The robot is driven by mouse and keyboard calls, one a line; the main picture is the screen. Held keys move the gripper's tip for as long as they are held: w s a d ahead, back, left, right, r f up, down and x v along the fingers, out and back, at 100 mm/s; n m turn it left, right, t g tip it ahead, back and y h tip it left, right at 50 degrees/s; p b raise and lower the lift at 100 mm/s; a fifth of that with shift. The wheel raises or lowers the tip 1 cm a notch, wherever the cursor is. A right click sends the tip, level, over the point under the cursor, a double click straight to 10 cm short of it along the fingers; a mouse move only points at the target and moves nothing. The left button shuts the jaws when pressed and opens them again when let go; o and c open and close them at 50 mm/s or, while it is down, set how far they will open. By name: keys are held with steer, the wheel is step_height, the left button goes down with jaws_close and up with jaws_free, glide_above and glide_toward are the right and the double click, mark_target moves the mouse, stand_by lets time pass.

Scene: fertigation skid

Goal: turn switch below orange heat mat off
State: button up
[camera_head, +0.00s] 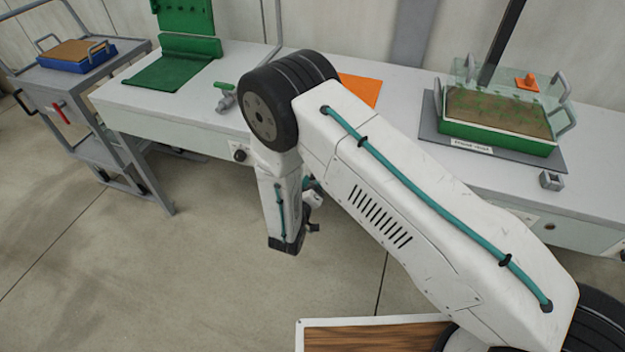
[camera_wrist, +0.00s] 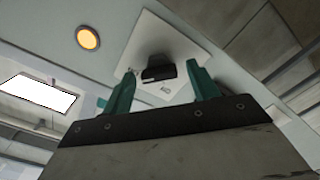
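The orange heat mat (camera_head: 362,90) lies flat on the white bench, partly hidden behind my arm in the head view. In the wrist view, a black switch knob (camera_wrist: 158,68) sits on a white square plate (camera_wrist: 148,32) on the bench's front panel. I cannot tell its setting; the label on the plate is too small to read. My gripper (camera_wrist: 161,74) is open, its two teal fingers standing apart on either side of the knob. Gaps show between the fingers and the knob. In the head view this switch is hidden behind my arm.
A round amber lamp (camera_wrist: 87,38) beside the plate looks lit. Another black knob (camera_head: 238,151) is on the front panel below the green mat (camera_head: 170,72). A green tray (camera_head: 497,137) stands right on the bench, a grey cart (camera_head: 95,85) left. The floor in front is clear.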

steer(key=c, duration=0.9)
steer(key=shift+o, duration=0.2)
steer(key=shift+n, duration=0.4)
steer(key=n, duration=0.3)
steer(key=shift+n, duration=0.4)
steer(key=n, duration=0.4)
steer(key=shift+a+f+n, duration=0.1)
steer(key=shift+n, duration=0.2)
steer(key=n, duration=0.4)
steer(key=shift+f, duration=0.1)
steer(key=n, duration=0.4)
steer(key=shift+n, duration=0.3)
